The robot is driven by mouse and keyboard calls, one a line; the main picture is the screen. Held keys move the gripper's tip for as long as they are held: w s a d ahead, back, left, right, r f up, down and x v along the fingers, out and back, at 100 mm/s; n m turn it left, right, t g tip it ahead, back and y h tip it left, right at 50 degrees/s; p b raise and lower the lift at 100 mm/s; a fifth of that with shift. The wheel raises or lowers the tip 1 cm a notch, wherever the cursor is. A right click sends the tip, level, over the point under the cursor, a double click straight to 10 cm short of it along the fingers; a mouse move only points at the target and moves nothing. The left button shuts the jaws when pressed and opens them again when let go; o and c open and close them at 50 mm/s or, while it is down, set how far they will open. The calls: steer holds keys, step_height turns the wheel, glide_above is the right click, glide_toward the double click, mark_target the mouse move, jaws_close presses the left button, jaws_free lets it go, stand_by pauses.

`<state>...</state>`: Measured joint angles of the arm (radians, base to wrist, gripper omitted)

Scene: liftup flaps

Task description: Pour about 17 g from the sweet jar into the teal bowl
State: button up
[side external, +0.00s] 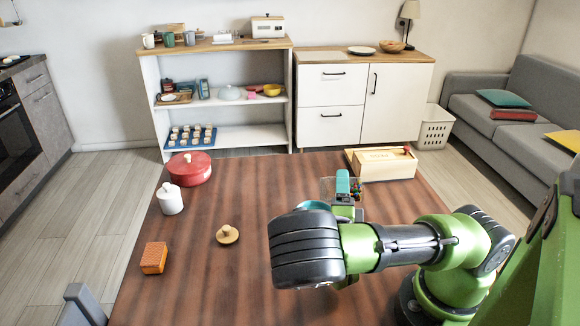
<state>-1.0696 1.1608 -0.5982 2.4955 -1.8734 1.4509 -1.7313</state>
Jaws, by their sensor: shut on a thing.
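The sweet jar (327,187) is a clear container with small coloured sweets showing at its right side. It is beyond my arm, near the middle of the picture. My gripper (343,190) is shut on the jar; its fingers are mostly hidden, and a teal piece stands up in front of the jar. I cannot tell the jar's tilt or whether sweets are leaving it.
A shelf (225,120) and cabinet (335,120) stand behind.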

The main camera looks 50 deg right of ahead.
steer(key=shift+w+a+f+n+t+y, duration=0.1)
steer(key=shift+w+f+n+t+y, duration=0.15)
steer(key=shift+n, duration=0.55)
steer(key=shift+w+a+f+n+t+y, duration=0.15)
steer(key=shift+f+n, duration=0.2)
steer(key=shift+n, duration=0.45)
stand_by(2.1)
steer(key=shift+w+a+r+n+t+b, duration=0.1)
steer(key=shift+r+n+t+b, duration=0.05)
steer(key=shift+n, duration=0.4)
steer(key=shift+w+r+n+t+b, duration=0.1)
steer(key=shift+r+n+t+b, duration=0.05)
steer(key=shift+n, duration=0.4)
stand_by(1.3)
steer(key=shift+w+a+f+n+y, duration=0.2)
steer(key=shift+f+n+y, duration=0.15)
steer(key=shift+n, duration=0.35)
stand_by(1.0)
